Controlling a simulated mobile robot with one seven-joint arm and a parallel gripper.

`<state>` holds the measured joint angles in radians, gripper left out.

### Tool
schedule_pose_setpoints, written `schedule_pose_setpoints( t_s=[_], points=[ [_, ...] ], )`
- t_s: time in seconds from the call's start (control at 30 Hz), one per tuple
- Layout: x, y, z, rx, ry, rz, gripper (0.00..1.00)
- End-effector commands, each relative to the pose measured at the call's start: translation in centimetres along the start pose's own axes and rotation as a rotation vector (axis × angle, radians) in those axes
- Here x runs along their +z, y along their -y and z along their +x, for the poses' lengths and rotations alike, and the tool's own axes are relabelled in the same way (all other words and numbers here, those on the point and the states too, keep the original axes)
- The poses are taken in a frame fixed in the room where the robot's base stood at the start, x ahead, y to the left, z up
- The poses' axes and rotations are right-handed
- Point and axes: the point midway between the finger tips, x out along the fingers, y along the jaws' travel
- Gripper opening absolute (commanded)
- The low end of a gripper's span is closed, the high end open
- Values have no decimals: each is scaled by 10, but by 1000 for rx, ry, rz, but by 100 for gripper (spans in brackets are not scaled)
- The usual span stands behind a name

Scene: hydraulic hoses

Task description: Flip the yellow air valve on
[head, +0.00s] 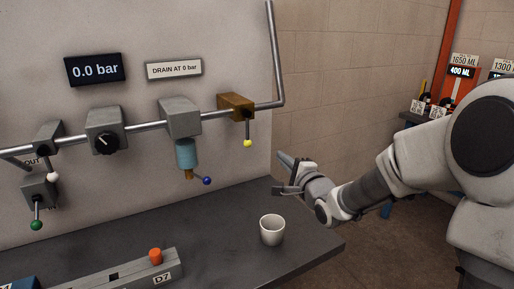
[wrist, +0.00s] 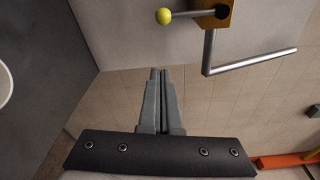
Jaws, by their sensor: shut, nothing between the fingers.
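The yellow air valve is a brass-coloured block (head: 236,105) on the grey pipe, with a thin lever ending in a yellow knob (head: 247,143). The lever hangs straight down in the head view. In the wrist view the yellow knob (wrist: 163,16) and the brass block (wrist: 215,13) show at the top, with the lever between them. My gripper (head: 283,156) is to the right of the knob and slightly lower in the head view, apart from it. In the wrist view my gripper (wrist: 159,72) has its fingers together and empty, pointing toward the valve side.
A white cup (head: 272,231) stands on the dark bench (head: 225,232) below. A display (head: 95,69) reads 0.0 bar. Other levers have blue (head: 207,181), white (head: 53,177) and green (head: 36,225) knobs. The pipe (head: 275,50) bends upward right of the valve.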

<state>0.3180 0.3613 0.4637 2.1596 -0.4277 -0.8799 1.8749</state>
Motion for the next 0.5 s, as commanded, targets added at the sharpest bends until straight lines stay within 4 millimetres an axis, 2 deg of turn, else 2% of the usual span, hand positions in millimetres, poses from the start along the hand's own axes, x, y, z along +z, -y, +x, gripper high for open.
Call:
schedule_pose_setpoints(
  t_s=[0.3,0.5],
  points=[
    [0,0,2,1,0,-2,0],
    [0,-1,24,1,1,-1,0]
  ],
)
